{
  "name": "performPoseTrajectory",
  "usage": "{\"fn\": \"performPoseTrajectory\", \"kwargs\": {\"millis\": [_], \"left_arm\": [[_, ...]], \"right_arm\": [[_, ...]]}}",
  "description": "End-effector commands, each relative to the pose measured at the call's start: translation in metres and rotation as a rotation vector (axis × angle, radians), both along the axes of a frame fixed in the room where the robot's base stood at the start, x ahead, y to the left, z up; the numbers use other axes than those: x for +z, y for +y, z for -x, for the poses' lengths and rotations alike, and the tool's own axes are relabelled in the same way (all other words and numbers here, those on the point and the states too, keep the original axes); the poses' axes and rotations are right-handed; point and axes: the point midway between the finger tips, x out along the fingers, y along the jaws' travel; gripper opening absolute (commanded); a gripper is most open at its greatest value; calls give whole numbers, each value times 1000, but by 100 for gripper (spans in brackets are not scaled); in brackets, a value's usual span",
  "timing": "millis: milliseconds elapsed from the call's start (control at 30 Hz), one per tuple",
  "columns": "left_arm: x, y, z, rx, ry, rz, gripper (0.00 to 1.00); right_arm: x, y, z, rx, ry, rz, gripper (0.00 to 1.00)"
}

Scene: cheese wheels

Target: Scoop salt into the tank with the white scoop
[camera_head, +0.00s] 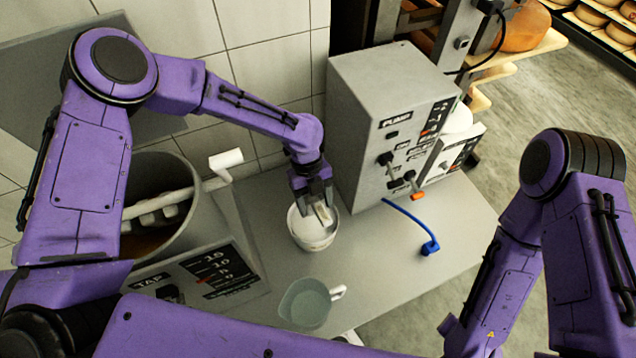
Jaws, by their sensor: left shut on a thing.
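My left gripper (318,204) reaches down into a white tub (314,242) on the grey counter. It is shut on a small pale piece at the tub's mouth, which looks like the white scoop (325,215). The scoop is mostly hidden by the fingers and the tub, and I cannot tell whether it holds salt. The tank (215,240) is the round grey vessel on the left, with white pipe-like parts and brownish contents inside. My left arm covers part of it. My right arm is at the right; its gripper is out of view.
A clear jug (308,303) with a white handle stands near the counter's front edge. A grey pump box (365,130) stands behind the tub, and a blue hose (405,215) lies beside it. A tap panel (205,280) fronts the tank. Cheese shelves are at the upper right.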

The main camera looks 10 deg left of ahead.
Motion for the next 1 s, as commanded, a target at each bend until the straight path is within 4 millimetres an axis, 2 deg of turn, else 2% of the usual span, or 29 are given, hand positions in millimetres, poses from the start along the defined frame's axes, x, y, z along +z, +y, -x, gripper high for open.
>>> {"fn": "performPoseTrajectory", "kwargs": {"millis": [167, 533, 600, 633, 1000], "left_arm": [[-17, 0, 0, 1, 1, 0, 32], [-90, 0, 0, 0, 1, 1, 32], [-65, 0, -1, 1, -2, 1, 32], [-63, 0, -1, 1, -2, 1, 32], [-68, 0, 0, 0, 1, -1, 32]], "right_arm": [[-15, 0, 0, 0, 0, 0, 43], [-77, 0, 0, 0, 0, 0, 43], [-57, 0, 0, 0, 1, 0, 43], [-55, 0, 0, 0, 0, 0, 43], [-59, 0, 0, 0, 0, 0, 43]]}}
